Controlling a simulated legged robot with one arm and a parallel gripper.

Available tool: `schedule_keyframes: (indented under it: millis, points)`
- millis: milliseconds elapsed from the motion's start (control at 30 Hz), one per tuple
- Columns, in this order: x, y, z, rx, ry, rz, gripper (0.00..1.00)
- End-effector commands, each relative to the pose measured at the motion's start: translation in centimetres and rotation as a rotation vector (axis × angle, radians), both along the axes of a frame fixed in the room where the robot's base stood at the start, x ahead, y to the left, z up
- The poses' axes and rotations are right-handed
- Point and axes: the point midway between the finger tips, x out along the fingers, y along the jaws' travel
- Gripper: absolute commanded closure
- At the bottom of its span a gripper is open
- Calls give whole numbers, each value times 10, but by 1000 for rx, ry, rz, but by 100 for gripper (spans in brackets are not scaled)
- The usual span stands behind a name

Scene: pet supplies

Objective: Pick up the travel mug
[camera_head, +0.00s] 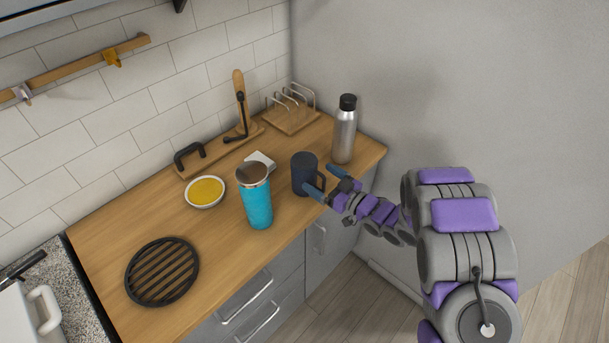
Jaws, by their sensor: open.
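A dark navy mug (303,175) with a handle on its right side stands upright near the front edge of the wooden counter. A turquoise tumbler (257,205) with a metallic rim stands upright to its left; either could be the travel mug, and I cannot tell which. My gripper (318,179) is open at the navy mug's right side. Its two blue-grey fingers lie on either side of the handle area, one in front of the mug and one to the right. I cannot tell whether they touch it.
A steel bottle (344,136) stands close behind my gripper. A bowl of yellow contents (205,191), a black round grate (162,271), a white item (260,160) and a wire rack (291,113) are on the counter (120,222). A grey wall (420,80) bounds the right.

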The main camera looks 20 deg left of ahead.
Motion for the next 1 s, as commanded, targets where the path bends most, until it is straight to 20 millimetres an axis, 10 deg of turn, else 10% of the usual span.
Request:
schedule_keyframes:
  millis: [567, 1000]
  points:
    - [13, 37, -3, 2, -1, 0, 0]
    - [13, 37, -3, 1, 0, 0, 41]
